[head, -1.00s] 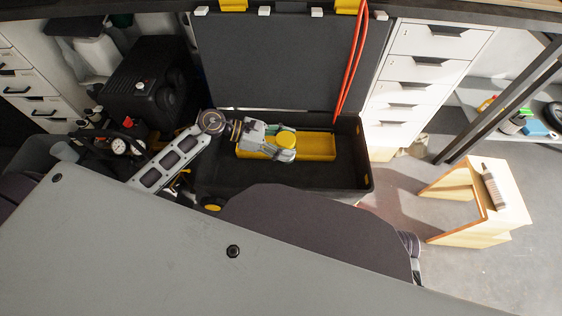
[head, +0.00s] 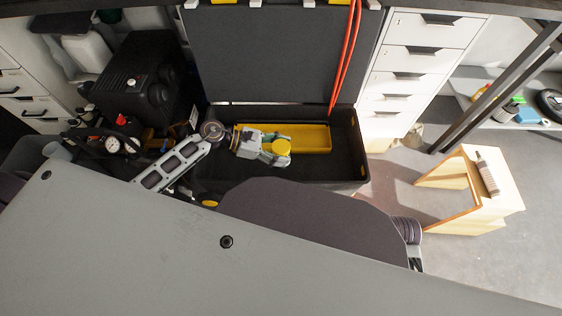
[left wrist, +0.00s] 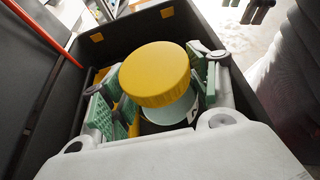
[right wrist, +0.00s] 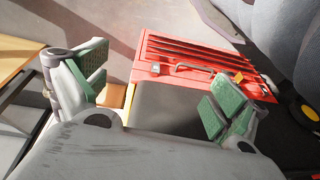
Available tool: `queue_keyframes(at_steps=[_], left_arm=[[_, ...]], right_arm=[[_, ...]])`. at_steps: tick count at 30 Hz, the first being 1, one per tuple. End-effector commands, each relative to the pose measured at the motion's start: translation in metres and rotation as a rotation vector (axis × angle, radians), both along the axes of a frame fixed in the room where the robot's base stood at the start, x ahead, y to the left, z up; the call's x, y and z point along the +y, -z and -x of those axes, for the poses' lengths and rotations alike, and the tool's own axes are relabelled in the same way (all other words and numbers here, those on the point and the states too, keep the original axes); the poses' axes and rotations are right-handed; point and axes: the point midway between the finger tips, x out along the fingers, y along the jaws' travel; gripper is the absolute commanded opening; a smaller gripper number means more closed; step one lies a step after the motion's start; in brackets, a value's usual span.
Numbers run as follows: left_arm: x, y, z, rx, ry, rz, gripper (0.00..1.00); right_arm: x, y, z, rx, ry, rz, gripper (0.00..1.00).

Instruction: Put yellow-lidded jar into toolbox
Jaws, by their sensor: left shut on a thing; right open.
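The yellow-lidded jar (left wrist: 156,74) sits between the green-padded fingers of my left gripper (left wrist: 150,110) in the left wrist view. Its yellow lid faces up and its pale body shows below. In the head view the jar (head: 281,147) and my left gripper (head: 272,150) are over the open black toolbox (head: 354,165), at the front of its yellow tray (head: 310,138). I cannot tell whether the jar touches the toolbox floor. My right gripper (right wrist: 155,95) is open and empty in the right wrist view; it is hidden in the head view.
The toolbox lid (head: 290,60) stands open behind, with a red cable (head: 346,60) in front of it. A wooden stool (head: 490,180) holding a ribbed item stands right. White drawers (head: 412,75) are behind. A red tool tray (right wrist: 190,60) shows below my right gripper.

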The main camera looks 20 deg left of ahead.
Motion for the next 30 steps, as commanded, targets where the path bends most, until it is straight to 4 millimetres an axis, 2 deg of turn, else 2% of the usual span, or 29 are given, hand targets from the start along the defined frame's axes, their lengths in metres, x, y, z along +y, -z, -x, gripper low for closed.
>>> queue_keyframes(at_steps=[3, 9, 16, 23, 30], left_arm=[[-0.001, 0.018, 0.0, 0.001, -0.001, 0.003, 0.19], [0.0, 0.04, 0.0, 0.0, 0.0, 0.002, 0.19], [0.0, 0.044, 0.0, -0.001, 0.0, 0.002, 0.19], [0.0, 0.045, 0.0, -0.001, 0.0, 0.002, 0.19], [0.0, 0.065, 0.0, 0.001, -0.002, 0.002, 0.19]], right_arm=[[0.001, -0.003, 0.0, -0.011, -0.001, -0.005, 0.96], [0.003, -0.012, 0.0, -0.026, 0.0, -0.014, 0.96], [0.004, -0.022, 0.0, -0.037, -0.002, -0.019, 0.96], [0.003, -0.019, 0.0, -0.033, -0.004, -0.017, 0.96], [0.004, -0.018, 0.0, -0.038, -0.006, -0.019, 0.96]])
